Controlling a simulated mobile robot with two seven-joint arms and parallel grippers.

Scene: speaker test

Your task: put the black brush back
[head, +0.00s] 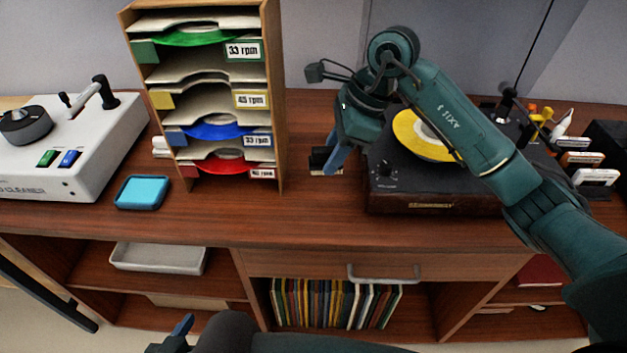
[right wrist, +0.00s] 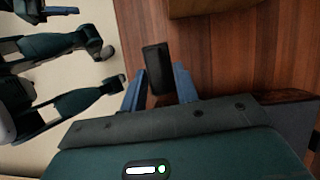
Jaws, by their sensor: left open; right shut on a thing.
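The black brush (right wrist: 157,68) is between the blue fingers of my right gripper (right wrist: 160,90) in the right wrist view. In the head view, the brush (head: 319,158) shows beside my right gripper (head: 333,160), low over the table between the record rack and the turntable. My right gripper is shut on it. A pale strip shows under the brush; I cannot tell whether it touches the table. My left gripper (head: 172,336) is open at the bottom edge of the head view, in front of the furniture, mostly cut off.
A blue tray (head: 142,193) and a white record cleaner (head: 110,140) are at left. The table front (head: 290,225) is clear.

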